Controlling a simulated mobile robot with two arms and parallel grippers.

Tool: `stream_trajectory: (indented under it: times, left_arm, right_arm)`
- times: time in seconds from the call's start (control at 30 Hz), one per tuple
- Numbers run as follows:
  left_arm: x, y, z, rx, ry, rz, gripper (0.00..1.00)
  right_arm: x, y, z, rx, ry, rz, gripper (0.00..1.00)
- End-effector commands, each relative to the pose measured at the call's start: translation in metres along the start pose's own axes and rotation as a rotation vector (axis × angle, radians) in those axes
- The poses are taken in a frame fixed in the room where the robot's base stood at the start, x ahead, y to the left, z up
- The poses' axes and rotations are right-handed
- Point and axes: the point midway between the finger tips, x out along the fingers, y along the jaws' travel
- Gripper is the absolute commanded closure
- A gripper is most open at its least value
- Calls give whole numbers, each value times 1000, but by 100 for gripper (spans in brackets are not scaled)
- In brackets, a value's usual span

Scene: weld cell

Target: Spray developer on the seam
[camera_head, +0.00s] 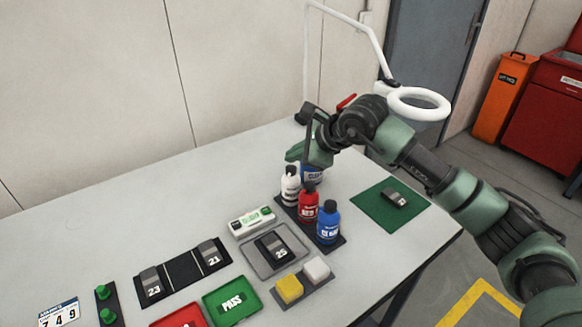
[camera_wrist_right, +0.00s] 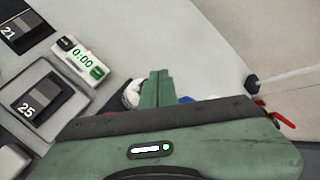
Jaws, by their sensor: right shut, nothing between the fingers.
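A weld plate marked 25 (camera_head: 274,247) lies in a shallow grey tray (camera_head: 252,262); it also shows in the wrist view (camera_wrist_right: 38,103). A white bottle (camera_head: 290,186), a red bottle (camera_head: 308,204) and a blue bottle (camera_head: 328,224) stand upright in a dark rack (camera_head: 337,243). Their small labels are hard to read, so I cannot tell which is the developer. My right gripper (camera_head: 295,152) is shut and empty, above and just behind the white bottle. Its closed fingers (camera_wrist_right: 157,90) partly cover a white bottle top in the wrist view. My left gripper is out of view.
A white timer (camera_head: 252,221) reads 0:00 in the wrist view. Yellow and white sponges (camera_head: 289,288) sit front right. Plates 23 and 21, a green PASS tray (camera_head: 232,300) and a red tray are left. A ring lamp (camera_head: 418,103) overhangs the back.

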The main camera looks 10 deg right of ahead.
Motion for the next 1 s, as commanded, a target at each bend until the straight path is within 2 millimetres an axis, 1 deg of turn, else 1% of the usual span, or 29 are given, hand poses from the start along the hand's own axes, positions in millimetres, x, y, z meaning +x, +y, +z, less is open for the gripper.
stream_trajectory:
  times: [0.73,1.0]
  left_arm:
    - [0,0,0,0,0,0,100]
    - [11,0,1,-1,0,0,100]
  right_arm:
    - [0,0,0,0,0,0,100]
    - [6,4,-4,0,0,0,100]
